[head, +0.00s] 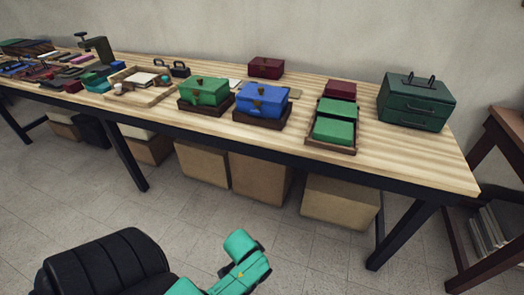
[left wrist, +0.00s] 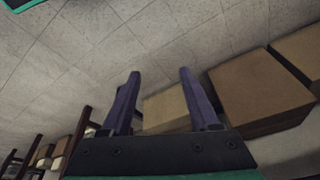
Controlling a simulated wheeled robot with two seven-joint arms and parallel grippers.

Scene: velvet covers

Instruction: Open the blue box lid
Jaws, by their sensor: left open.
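The blue box (head: 262,105) sits on a dark tray on the wooden table, right of the green box. Its lid (head: 264,92) appears shut, with a dark knob or handle on top. My left gripper (left wrist: 159,73) shows in the left wrist view with its two dark fingers apart and nothing between them. That view shows floor and cartons, not the blue box. In the head view a teal link of my arm is at the bottom, well away from the table; no gripper fingers show there.
A green box (head: 204,92) stands close left of the blue box. A dark red box (head: 266,67) is behind it. A tray of green and red boxes (head: 334,130) and a dark green toolbox (head: 416,102) are to the right. Cartons (head: 260,176) stand under the table (head: 408,150).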

